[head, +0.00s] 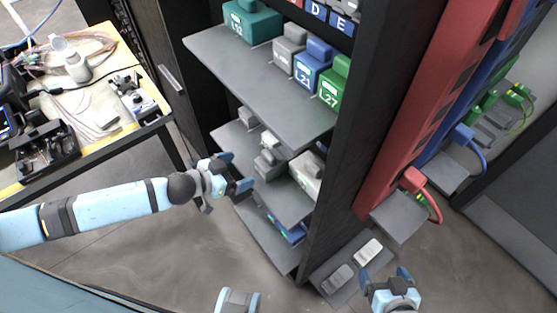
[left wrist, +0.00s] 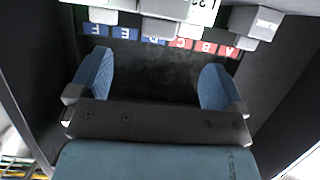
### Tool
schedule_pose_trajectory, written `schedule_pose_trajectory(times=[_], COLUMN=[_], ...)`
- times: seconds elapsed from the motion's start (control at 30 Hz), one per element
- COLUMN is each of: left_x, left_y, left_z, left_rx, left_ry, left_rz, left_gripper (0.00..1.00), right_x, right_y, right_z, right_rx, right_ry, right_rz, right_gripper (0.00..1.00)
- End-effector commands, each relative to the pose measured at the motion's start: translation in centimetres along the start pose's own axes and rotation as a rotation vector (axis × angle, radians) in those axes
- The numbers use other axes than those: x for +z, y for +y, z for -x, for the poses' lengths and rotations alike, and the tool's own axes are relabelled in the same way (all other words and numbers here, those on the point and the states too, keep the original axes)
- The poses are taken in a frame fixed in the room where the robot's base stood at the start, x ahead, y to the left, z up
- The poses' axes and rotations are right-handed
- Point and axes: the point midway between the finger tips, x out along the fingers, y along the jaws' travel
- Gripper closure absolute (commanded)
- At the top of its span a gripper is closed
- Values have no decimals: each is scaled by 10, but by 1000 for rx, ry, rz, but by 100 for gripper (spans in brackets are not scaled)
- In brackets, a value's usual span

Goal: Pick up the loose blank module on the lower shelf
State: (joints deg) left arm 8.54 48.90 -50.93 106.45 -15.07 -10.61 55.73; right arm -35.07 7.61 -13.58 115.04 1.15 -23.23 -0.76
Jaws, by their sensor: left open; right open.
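Which module is the loose blank one I cannot tell for sure. A pale module (head: 367,252) and a darker grey module (head: 338,279) lie on a low shelf (head: 325,265) at the bottom right in the head view. Other grey modules (head: 267,163) and a whitish module (head: 306,174) sit on a lower shelf (head: 289,207) of the black rack. My left gripper (head: 234,173) is open at that shelf's left edge, apart from the modules. In the left wrist view its jaws (left wrist: 155,85) are empty. My right gripper (head: 387,276) is open, just right of the low-shelf modules.
The upper shelf (head: 240,75) holds teal (head: 252,22), grey, blue and green (head: 333,84) labelled modules. A red upright (head: 410,110) and cabled ports stand right. A cluttered workbench (head: 100,145) stands left. Lettered tags (left wrist: 153,38) show upside down in the left wrist view.

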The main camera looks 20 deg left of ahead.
Motion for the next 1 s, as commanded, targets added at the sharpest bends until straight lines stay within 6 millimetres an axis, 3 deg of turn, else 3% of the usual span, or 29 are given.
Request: schedule_pose_trajectory(times=[0.3, 0.53, 0.8, 1.0], left_x=[-1, 0, 2, 3], left_y=[0, 0, -1, -2], left_z=[-60, -76, -115, -123], left_rx=[0, 0, 0, 0], left_ry=[2, 1, 2, 0], left_rz=[0, -2, -1, -1], left_gripper=[4, 4, 4, 4], right_x=[-2, -2, -1, -1], right_y=[3, 3, 2, 2], right_z=[1, 1, 1, 1], right_rx=[5, 5, 3, 2], right_ry=[5, 4, 3, 2], right_rz=[4, 4, 4, 4], right_gripper=[9, 9, 9, 9])
